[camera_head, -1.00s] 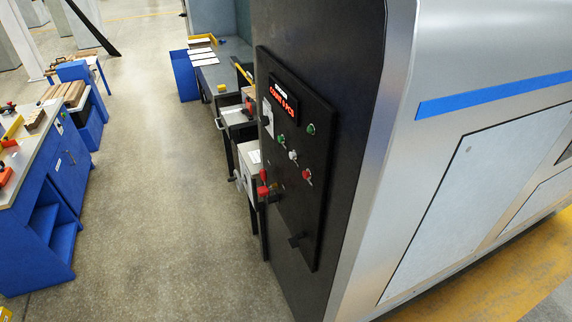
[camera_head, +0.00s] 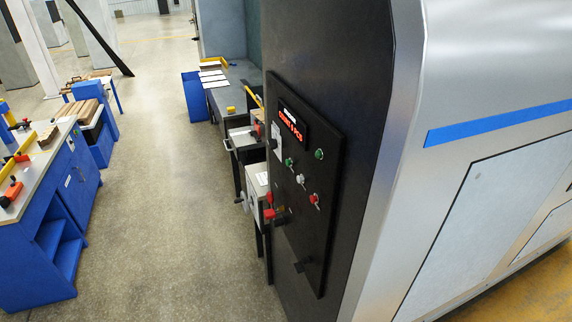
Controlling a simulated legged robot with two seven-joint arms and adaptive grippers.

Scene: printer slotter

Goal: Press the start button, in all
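A black control panel (camera_head: 318,243) is mounted on the dark end face of the large machine, right of the middle in the head view. A red lit display (camera_head: 294,125) is at its top. Below it are a green button (camera_head: 319,154), another green control (camera_head: 289,162), a white one (camera_head: 300,180) and a red one (camera_head: 315,199). I cannot read which is the start button. A red and black switch (camera_head: 270,213) sticks out at the panel's left edge. Neither of my grippers is in view.
The grey machine body (camera_head: 450,80) with a blue stripe fills the right. A blue workbench (camera_head: 40,240) with tools stands at the left. The grey floor (camera_head: 170,200) between them is clear. A table (camera_head: 233,88) stands behind the panel.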

